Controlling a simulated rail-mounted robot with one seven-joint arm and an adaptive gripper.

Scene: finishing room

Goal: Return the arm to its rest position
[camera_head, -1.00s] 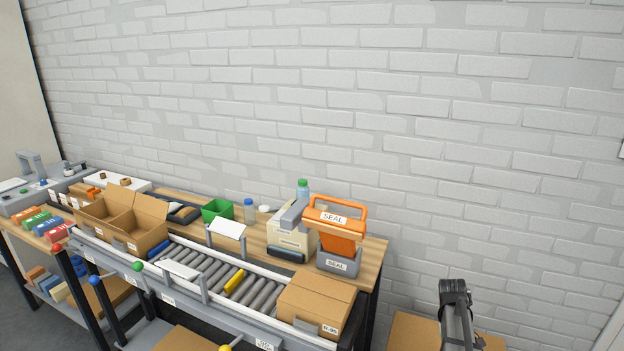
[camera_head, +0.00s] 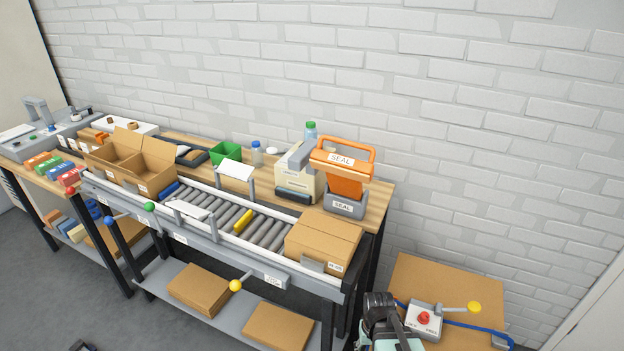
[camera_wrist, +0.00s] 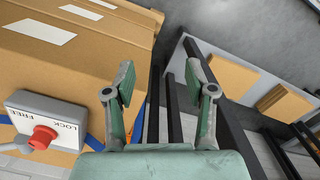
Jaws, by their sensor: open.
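My gripper (camera_wrist: 160,85) is open and empty in the wrist view, its two green fingers spread apart with nothing between them. Past the fingers are dark table legs and the floor. In the head view part of my arm (camera_head: 382,322) shows at the bottom, right of the bench, in front of a large carton (camera_head: 440,275); the fingertips are not seen there. The carton also shows at the left of the wrist view (camera_wrist: 95,60), beside my gripper. A grey box with a red button (camera_head: 424,318), marked LOCK and FREE, is by the carton and close to my arm.
The bench holds a roller conveyor (camera_head: 262,230), a closed box (camera_head: 325,241), an open box (camera_head: 133,160) and an orange SEAL tool (camera_head: 343,160). Lever knobs (camera_head: 236,286) stick out in front. Flat cartons (camera_head: 200,287) lie on the lower shelf. Open floor (camera_head: 60,290) lies at lower left.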

